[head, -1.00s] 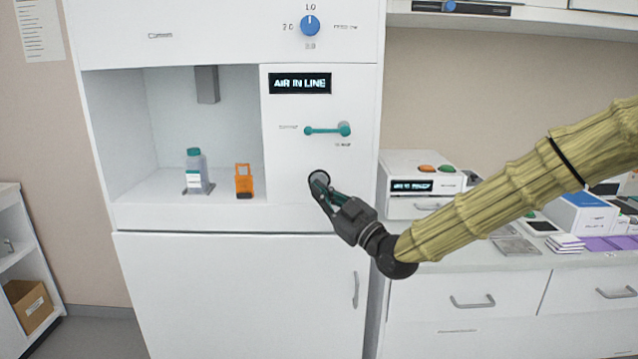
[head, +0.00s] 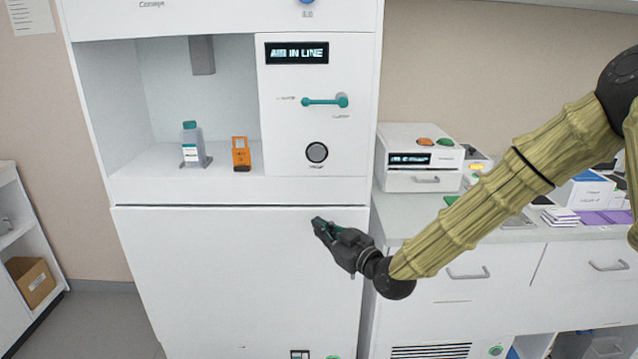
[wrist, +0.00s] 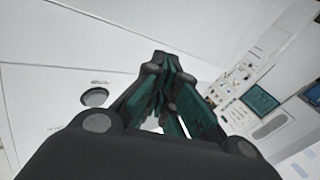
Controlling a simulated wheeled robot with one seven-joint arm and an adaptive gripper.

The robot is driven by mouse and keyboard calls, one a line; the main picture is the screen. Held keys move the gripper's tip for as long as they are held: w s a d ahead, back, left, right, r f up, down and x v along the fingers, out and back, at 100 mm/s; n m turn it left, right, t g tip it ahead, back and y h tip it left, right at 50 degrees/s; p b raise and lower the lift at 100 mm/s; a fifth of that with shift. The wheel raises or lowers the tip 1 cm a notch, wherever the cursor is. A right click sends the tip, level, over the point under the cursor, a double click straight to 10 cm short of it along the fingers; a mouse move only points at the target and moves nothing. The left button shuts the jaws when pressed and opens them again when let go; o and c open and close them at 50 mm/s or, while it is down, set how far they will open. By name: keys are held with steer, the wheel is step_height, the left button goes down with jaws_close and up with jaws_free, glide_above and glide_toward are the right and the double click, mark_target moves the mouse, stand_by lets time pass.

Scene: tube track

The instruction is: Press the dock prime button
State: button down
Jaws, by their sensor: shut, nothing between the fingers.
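A round grey button (head: 316,152) with a black rim sits on the white front panel of the tall cabinet, below a teal lever. The small label under it is too small to read, so I cannot confirm it is the dock prime button. It also shows left of the fingers in the wrist view (wrist: 95,97). My gripper (head: 318,224) is shut and empty, below the button and apart from it, in front of the lower cabinet door. Its dark and green fingers fill the middle of the wrist view (wrist: 162,62).
A display (head: 296,53) reading "AIR IN LINE" and the teal lever (head: 325,101) are above the button. A capped bottle (head: 194,145) and an orange device (head: 241,154) stand in the open bay. A white box with coloured buttons (head: 418,158) stands on the right counter.

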steer(key=s+d+f+m+g+h, duration=0.2)
steer(key=s+f, duration=0.4)
steer(key=f, duration=0.4)
steer(key=s+d+f+m+g+h, duration=0.25)
steer(key=s+f, duration=0.25)
steer(key=f, duration=0.6)
steer(key=s+d+f+m+g+h, duration=0.1)
steer(key=s+d+f+g+h, duration=0.15)
steer(key=s+f, duration=0.55)
steer(key=s+d+f+m+g+h, duration=0.1)
steer(key=s+d+f, duration=0.3)
steer(key=s, duration=0.5)
steer(key=s+d+f+m+g+h, duration=0.2)
steer(key=s+d+f, duration=0.3)
steer(key=s, duration=0.5)
steer(key=s+d+f+m+g+h, duration=0.1)
steer(key=s+d+f+m+g, duration=0.1)
steer(key=s+d+f+g, duration=0.2)
steer(key=s+d+f, duration=0.1)
steer(key=s+f, duration=0.2)
steer(key=s, duration=0.2)
steer(key=shift+s+d, duration=0.15)
steer(key=shift+s, duration=0.15)
steer(key=shift+m, duration=0.25)
